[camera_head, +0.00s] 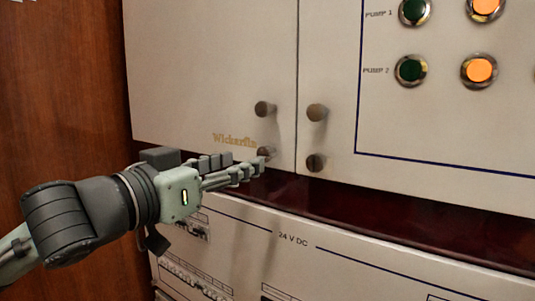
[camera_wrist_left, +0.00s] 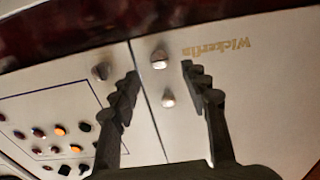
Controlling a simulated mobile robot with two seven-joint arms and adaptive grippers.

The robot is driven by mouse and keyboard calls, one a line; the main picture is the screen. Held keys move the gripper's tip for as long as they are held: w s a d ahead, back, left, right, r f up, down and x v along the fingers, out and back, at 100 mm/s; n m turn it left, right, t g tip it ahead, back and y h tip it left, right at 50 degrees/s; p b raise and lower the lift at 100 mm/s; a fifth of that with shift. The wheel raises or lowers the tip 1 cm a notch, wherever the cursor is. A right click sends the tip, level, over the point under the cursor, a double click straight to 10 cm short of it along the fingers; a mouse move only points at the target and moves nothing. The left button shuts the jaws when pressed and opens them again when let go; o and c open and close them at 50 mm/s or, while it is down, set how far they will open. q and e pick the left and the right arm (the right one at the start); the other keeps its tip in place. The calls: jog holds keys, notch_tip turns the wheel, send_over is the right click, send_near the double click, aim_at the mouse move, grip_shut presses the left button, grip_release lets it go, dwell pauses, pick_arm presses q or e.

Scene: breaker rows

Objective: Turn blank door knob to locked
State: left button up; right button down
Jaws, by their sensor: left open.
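The blank door (camera_head: 200,70) is a plain pale panel marked "Wickerfin". Two round metal knobs sit near its right edge, an upper one (camera_head: 265,108) and a lower one (camera_head: 266,152). My left gripper (camera_head: 258,165) is at the lower knob and partly covers it. In the left wrist view, turned upside down, the lower knob (camera_wrist_left: 159,58) shows between and just beyond the open fingertips (camera_wrist_left: 160,68). The upper knob (camera_wrist_left: 168,98) also shows between the fingers. I cannot tell whether a finger touches the lower knob. My right gripper is not in view.
The neighbouring door has two similar knobs (camera_head: 317,112) (camera_head: 316,162) close to the seam, and green and orange pump buttons (camera_head: 479,70). A dark red recess (camera_head: 380,195) lies below, above a "24 V DC" panel (camera_head: 330,240). Brown wood (camera_head: 60,100) is at left.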

aim_at(263, 155)
pick_arm(q)
jog(key=x, duration=0.6)
jog(key=shift+w+d, duration=0.2)
jog(key=shift+d, duration=0.05)
grip_shut()
